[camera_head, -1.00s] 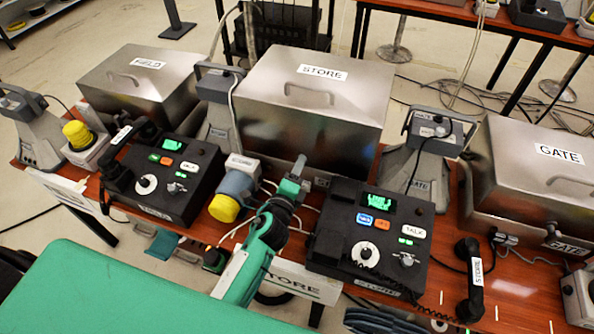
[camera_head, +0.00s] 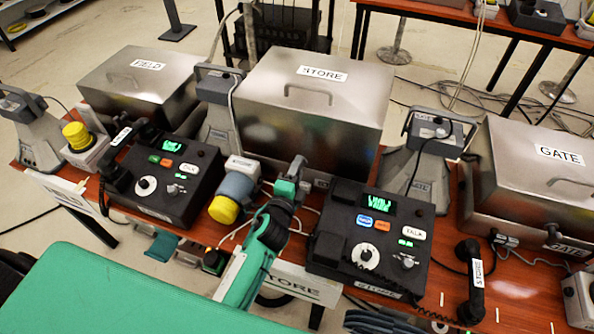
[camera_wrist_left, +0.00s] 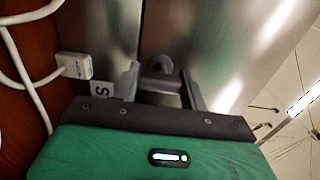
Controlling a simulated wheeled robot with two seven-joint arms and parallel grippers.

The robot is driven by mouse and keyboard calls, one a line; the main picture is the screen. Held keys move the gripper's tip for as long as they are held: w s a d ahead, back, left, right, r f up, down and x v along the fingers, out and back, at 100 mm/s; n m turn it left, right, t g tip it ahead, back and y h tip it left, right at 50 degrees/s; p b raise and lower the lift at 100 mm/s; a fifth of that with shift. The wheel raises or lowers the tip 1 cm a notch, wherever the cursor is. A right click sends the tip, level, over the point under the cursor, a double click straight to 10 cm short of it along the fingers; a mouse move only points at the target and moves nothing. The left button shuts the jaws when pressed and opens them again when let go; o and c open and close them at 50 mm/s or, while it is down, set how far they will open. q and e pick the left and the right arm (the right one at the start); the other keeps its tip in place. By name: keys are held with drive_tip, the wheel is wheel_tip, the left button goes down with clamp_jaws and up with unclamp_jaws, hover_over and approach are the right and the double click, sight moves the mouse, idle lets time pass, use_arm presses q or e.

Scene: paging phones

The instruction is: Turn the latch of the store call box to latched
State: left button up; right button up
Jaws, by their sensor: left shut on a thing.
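The store call box (camera_head: 340,118) is a shut metal box with a STORE label and a lid handle, at the centre of the head view. My left gripper (camera_head: 298,168) is at the lower front of this box. In the left wrist view its fingers (camera_wrist_left: 161,84) are shut on the latch (camera_wrist_left: 157,66), a grey rounded piece against the metal front. The latch is mostly hidden behind my gripper in the head view, and I cannot tell its exact angle. My right gripper is not in view.
The store phone (camera_head: 340,235) stands just right of my left arm. The field box (camera_head: 135,85) and gate box (camera_head: 520,185) flank the store box. The table is crowded.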

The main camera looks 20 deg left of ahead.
use_arm(q)
drive_tip(key=o, duration=1)
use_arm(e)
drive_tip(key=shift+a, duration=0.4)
use_arm(q)
drive_tip(key=shift+s, duration=0.15)
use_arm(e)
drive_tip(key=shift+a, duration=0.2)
use_arm(q)
drive_tip(key=shift+s+a+b, duration=0.15)
drive_tip(key=shift+s+b, duration=0.5)
drive_tip(key=shift+s, duration=2.75)
drive_tip(key=shift+s+a+b, duration=0.1)
drive_tip(key=shift+s+b, duration=0.5)
drive_tip(key=shift+s, duration=2.8)
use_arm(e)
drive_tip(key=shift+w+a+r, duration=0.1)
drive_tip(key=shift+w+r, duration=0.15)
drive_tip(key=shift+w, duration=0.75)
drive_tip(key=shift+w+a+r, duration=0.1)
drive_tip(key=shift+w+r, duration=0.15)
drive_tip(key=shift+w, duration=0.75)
